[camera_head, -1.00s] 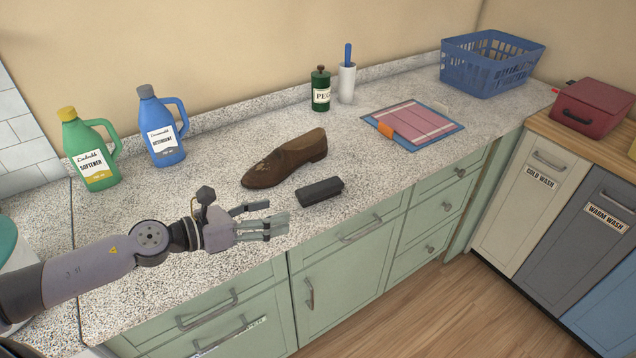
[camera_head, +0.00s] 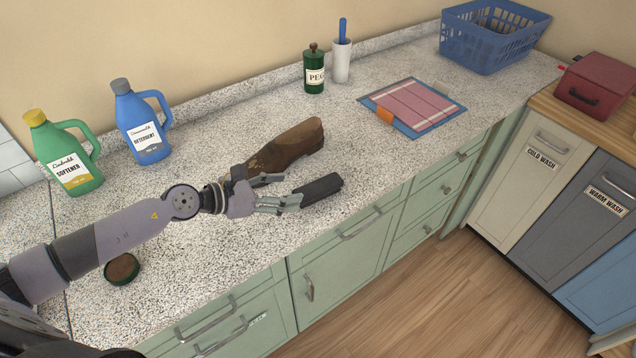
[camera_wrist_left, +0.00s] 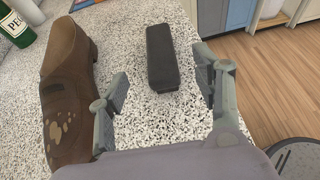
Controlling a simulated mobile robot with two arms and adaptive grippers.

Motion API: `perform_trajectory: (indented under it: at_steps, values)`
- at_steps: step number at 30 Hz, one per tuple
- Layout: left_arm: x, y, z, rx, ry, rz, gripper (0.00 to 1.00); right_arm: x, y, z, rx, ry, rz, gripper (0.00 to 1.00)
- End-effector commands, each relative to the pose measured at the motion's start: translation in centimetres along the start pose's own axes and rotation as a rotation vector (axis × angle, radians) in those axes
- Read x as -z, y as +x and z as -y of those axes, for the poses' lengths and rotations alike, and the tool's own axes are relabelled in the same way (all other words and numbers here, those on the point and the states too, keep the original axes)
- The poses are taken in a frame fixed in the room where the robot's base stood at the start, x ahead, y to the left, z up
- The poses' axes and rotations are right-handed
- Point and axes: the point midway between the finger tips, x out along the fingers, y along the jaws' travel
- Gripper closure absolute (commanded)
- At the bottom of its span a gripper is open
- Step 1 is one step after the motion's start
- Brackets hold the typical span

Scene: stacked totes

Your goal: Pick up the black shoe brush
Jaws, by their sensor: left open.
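The black shoe brush (camera_head: 322,188) lies on the speckled counter near its front edge. In the left wrist view the brush (camera_wrist_left: 162,58) lies just ahead of the fingertips, between their lines. My left gripper (camera_head: 287,192) is open and empty, low over the counter at the brush's near left end. In the left wrist view its two fingers (camera_wrist_left: 165,88) stand apart with bare counter between them. A brown shoe (camera_head: 290,146) with pale spots lies behind the brush; in the left wrist view the shoe (camera_wrist_left: 68,95) is close beside the left finger. My right gripper is not in view.
A green softener bottle (camera_head: 68,155) and a blue detergent bottle (camera_head: 140,128) stand at the back left. An open round tin (camera_head: 122,269) sits near my arm.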

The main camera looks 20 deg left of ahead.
Motion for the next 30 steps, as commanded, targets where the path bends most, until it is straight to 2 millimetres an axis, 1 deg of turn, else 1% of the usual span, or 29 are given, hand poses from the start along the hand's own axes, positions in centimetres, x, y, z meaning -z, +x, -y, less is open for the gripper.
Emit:
perform_trajectory:
  at_steps: [1,3,6,9,14,19,23,26,30]
  values:
    - [-0.6,1.0,0.1,0.001,-0.003,0.005,0.40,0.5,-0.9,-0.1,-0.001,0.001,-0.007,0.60]
    - [-0.5,2.4,0.0,0.000,-0.003,0.005,0.40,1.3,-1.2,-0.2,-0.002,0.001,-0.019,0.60]
    - [-0.3,3.9,0.0,0.000,-0.002,0.003,0.40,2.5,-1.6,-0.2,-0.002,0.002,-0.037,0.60]
    - [-0.1,4.9,0.1,0.001,-0.002,0.001,0.40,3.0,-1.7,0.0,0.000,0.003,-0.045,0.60]
    - [-0.1,5.8,0.0,0.001,-0.002,0.001,0.40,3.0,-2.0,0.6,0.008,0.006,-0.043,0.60]
    - [-0.1,8.3,-0.1,0.001,-0.004,0.002,0.40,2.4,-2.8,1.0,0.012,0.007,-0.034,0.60]
    - [0.1,9.9,-0.1,0.001,-0.002,0.001,0.40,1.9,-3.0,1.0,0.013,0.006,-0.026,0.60]
    - [0.2,10.4,-0.1,0.001,-0.001,0.000,0.40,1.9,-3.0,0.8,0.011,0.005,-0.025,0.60]
    - [0.3,10.4,-0.1,0.001,0.000,0.000,0.40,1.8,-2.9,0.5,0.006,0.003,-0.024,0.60]
